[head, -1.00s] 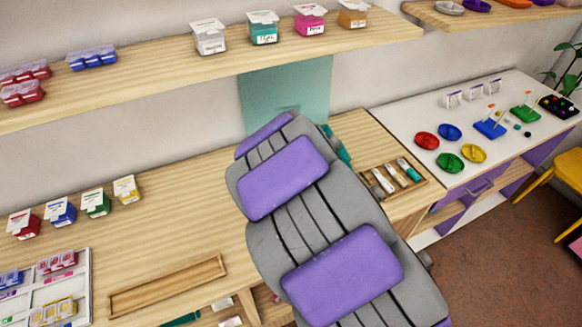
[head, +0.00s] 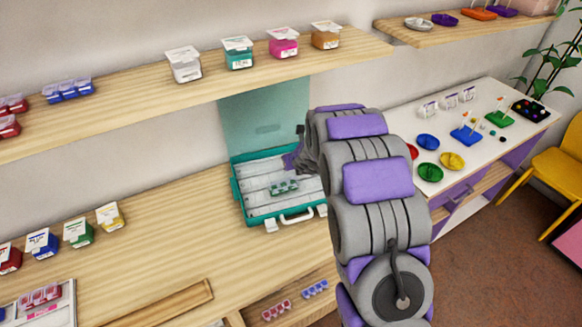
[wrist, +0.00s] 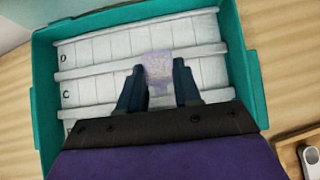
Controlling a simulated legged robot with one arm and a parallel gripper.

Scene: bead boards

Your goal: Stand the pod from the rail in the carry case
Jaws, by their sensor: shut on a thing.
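The teal carry case (head: 239,205) stands open on the wooden bench, with its lid (head: 262,122) raised behind. Its pale inside has several rows with ridges. It also fills most of the wrist view (wrist: 43,115), where letters mark the rows at the left. My gripper (wrist: 158,88) is shut on a pale purple, translucent pod (wrist: 158,68), above the case's rows. I cannot tell whether the pod touches the case floor. In the head view my arm hides the right part of the case and the held pod. A small green item (head: 284,187) lies inside the case near its front.
A wooden tray (wrist: 285,143) with a silver-topped item lies right of the case in the wrist view. A shelf (head: 200,88) with several small boxes runs above the bench. Coloured dishes (head: 452,160) stand on the white table at right.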

